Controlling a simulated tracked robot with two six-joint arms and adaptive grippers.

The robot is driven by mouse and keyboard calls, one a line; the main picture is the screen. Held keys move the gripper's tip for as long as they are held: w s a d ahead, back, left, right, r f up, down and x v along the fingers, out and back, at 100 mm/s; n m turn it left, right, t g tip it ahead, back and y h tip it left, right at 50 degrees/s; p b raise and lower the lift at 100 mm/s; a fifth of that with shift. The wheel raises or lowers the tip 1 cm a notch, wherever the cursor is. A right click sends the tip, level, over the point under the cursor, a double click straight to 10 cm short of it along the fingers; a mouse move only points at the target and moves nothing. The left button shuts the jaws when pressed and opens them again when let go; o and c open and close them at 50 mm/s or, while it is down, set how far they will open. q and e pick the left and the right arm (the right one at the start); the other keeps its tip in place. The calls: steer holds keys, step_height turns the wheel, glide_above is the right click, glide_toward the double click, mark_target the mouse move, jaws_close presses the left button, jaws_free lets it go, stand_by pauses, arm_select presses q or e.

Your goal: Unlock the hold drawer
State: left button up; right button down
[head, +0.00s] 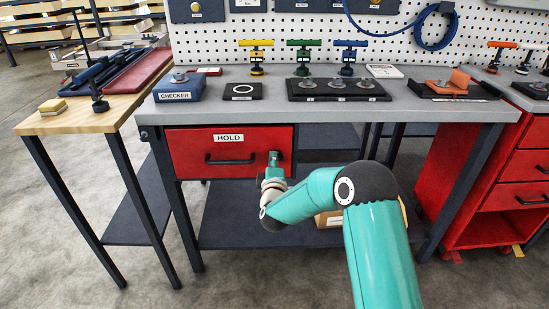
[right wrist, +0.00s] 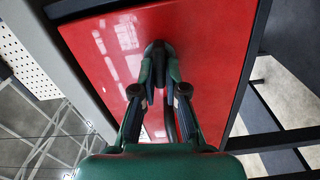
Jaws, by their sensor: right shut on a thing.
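The red hold drawer (head: 190,143) is closed under the grey bench, with a white HOLD label (head: 228,138) and a black bar handle (head: 231,161). My right gripper (head: 273,166) is at the right end of the drawer front, to the right of the handle. In the right wrist view its two fingers (right wrist: 159,68) are shut on a small dark knob-like piece (right wrist: 158,55) against the red drawer front (right wrist: 110,50). The fingers hide much of this piece, and its turn angle cannot be told. My left gripper is not in view.
Yellow (head: 256,56), green (head: 303,55) and blue (head: 348,55) T-handled tools stand on the grey bench (head: 220,107). A CHECKER box (head: 179,92) sits at its left. A red cabinet (head: 453,170) is at the right. A cardboard box (head: 328,219) lies on the lower shelf behind my arm.

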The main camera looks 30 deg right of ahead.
steer(key=shift+a+f+n, duration=0.1)
steer(key=shift+f+n, duration=0.1)
steer(key=shift+n, duration=0.6)
steer(key=c, duration=1.2)
jaws_free()
steer(key=v, duration=1.2)
